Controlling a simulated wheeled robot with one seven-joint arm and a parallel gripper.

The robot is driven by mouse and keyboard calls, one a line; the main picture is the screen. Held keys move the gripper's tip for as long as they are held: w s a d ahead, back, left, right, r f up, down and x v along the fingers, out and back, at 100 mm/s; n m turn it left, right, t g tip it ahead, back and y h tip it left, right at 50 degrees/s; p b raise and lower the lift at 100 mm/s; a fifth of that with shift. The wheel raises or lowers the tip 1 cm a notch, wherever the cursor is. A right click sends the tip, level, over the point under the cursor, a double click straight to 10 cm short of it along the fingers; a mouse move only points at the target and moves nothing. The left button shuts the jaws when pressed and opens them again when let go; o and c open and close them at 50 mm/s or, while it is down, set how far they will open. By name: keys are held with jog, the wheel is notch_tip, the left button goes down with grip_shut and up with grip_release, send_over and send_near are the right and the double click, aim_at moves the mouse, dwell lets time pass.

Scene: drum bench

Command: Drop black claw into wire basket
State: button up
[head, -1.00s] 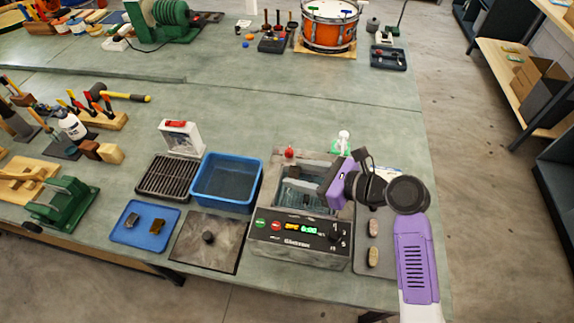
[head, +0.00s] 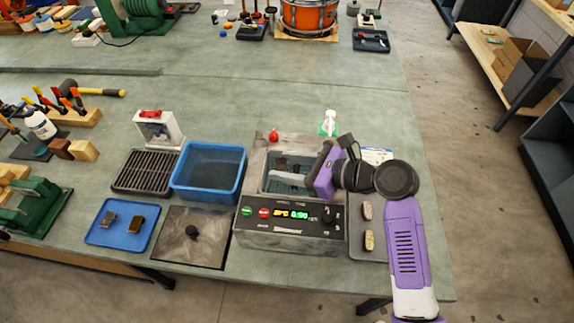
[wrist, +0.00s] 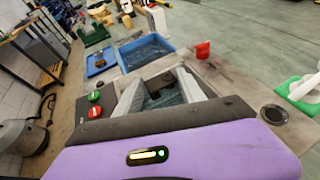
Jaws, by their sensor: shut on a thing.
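My gripper (head: 305,177) reaches from the right over the open tank of the grey cleaner (head: 290,228). The wire basket (head: 284,170) appears as a dark grid inside the tank, partly covered by my gripper. It looks dark bluish between the fingers in the wrist view.
Left of the cleaner are a blue tub (head: 208,198), a black rack (head: 146,172), a lid with a knob (head: 188,252) and a blue tray (head: 103,238) with two small pieces. A grey mat (head: 368,254) with two tan pieces lies right. A red-topped item (head: 274,136) stands behind.

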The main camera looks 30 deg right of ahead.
dwell(0.3)
jog(key=o, duration=1.4)
jog(key=shift+s+d, duration=0.1)
jog(key=v, duration=0.7)
jog(key=shift+s+d+r, duration=0.15)
jog(key=shift+s, duration=0.05)
